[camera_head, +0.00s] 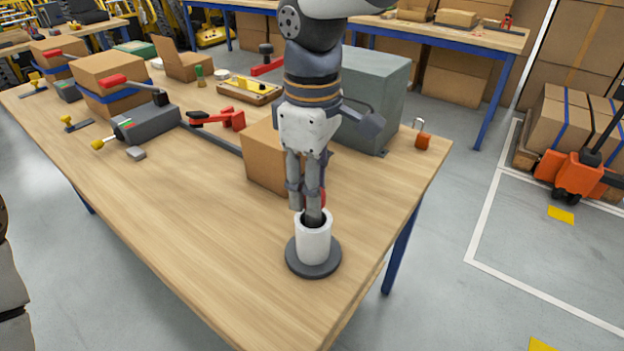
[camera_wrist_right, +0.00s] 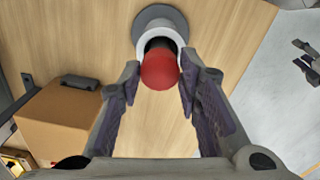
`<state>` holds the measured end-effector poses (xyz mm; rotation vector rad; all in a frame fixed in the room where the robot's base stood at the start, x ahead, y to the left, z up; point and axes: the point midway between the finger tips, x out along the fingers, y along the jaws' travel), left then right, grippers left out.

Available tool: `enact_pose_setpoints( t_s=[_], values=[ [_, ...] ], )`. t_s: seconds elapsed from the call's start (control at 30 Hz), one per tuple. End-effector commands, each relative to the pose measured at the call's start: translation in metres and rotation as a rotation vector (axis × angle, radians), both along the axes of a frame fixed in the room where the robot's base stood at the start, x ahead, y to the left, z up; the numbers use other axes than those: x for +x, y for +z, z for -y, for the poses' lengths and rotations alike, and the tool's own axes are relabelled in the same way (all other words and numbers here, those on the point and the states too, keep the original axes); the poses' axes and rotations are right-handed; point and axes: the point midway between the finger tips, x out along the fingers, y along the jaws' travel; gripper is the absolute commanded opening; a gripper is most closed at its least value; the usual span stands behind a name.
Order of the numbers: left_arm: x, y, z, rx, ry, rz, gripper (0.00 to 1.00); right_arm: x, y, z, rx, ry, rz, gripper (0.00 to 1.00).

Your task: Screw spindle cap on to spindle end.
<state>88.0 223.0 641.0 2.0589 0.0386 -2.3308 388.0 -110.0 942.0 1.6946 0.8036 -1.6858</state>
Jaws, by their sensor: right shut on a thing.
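The spindle end is a white upright cylinder (camera_head: 313,243) on a round dark grey base (camera_head: 333,262) at the table's near corner. My right gripper (camera_head: 306,200) points down over it. In the right wrist view its two fingers are closed around a red rounded cap (camera_wrist_right: 160,71). A dark part shows below the red one, at the cylinder's mouth. Whether the threads touch is hidden. In the head view the fingers cover most of the cap. A grey two-fingered gripper, seemingly my left, (camera_wrist_right: 305,60) shows at the right edge of the wrist view, fingers apart and empty.
A cardboard box (camera_head: 262,165) stands close behind the spindle. The tabletop left of the spindle is clear. The table's right edge is near.

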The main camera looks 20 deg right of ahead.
Motion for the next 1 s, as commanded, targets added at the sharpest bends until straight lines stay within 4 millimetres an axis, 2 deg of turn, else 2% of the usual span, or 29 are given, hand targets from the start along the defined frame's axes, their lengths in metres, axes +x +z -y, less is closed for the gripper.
enact_pose_setpoints(
  t_s=[0.43, 0.47, 0.5, 0.57, 0.87, 1.0],
  values=[
    [0.000, 0.000, 0.000, 0.000, 0.000, 0.000, 0.51, 0.000, -0.012, 0.000, -0.001, 0.000, -0.001, 0.17],
    [0.000, 0.000, 0.000, 0.000, 0.000, 0.000, 0.51, 0.000, -0.012, 0.000, -0.001, 0.000, -0.001, 0.34],
    [0.000, 0.000, 0.000, 0.000, 0.000, 0.000, 0.51, 0.000, -0.012, 0.000, -0.001, -0.001, -0.001, 0.43],
    [0.000, 0.000, 0.000, 0.000, 0.000, 0.000, 0.51, 0.000, -0.011, 0.000, -0.001, -0.001, -0.001, 0.55],
    [0.000, 0.000, 0.000, 0.000, 0.000, 0.000, 0.51, 0.000, -0.010, 0.000, 0.000, -0.001, 0.000, 0.55],
    [0.000, 0.000, 0.000, 0.000, 0.000, 0.000, 0.51, 0.001, 0.012, 0.000, 0.001, -0.002, 0.006, 0.55]
  ],
)
